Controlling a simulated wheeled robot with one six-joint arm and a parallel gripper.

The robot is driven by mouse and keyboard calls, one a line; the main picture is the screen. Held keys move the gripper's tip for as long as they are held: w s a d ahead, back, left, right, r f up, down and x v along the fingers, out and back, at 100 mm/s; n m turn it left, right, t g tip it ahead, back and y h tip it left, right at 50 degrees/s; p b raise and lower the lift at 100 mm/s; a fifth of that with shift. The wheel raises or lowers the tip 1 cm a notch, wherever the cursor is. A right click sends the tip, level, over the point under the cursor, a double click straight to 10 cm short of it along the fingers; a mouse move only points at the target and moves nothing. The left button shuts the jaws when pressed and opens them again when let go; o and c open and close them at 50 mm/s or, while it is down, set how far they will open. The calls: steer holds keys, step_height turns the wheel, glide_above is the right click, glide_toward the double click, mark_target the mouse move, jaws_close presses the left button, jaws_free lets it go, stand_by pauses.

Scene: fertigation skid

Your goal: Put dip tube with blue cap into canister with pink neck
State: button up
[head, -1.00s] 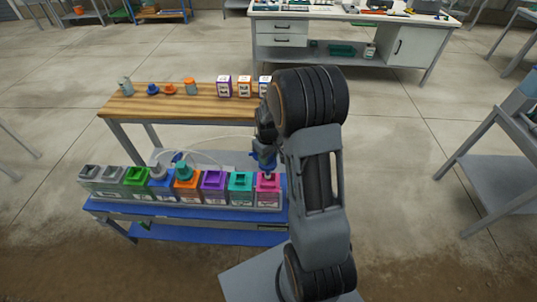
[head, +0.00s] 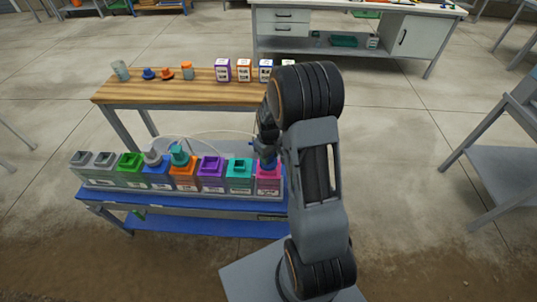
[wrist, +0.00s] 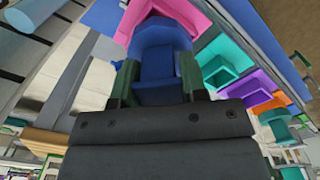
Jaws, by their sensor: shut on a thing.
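The canister with the pink neck (head: 268,184) stands at the right end of the row on the blue bench. My gripper (head: 266,155) is directly above it, shut on the blue cap (head: 268,165) of the dip tube. In the wrist view the blue cap (wrist: 160,65) sits between my gripper's fingers (wrist: 158,85), with the pink neck (wrist: 190,18) just beyond it. The cap is at or very close to the neck; I cannot tell whether it is fully seated. The tube below the cap is hidden.
Canisters with teal (head: 239,172), purple (head: 211,173), orange, blue, green and grey parts stand left of the pink one. A pale hose (head: 215,132) arcs behind them. A wooden table (head: 190,91) with small caps, jars and labelled boxes stands behind.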

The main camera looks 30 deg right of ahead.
steer(key=o, duration=1.1)
step_height(320, 180, up, 14)
steer(key=shift+f+p, duration=0.1)
steer(key=shift+p, duration=0.45)
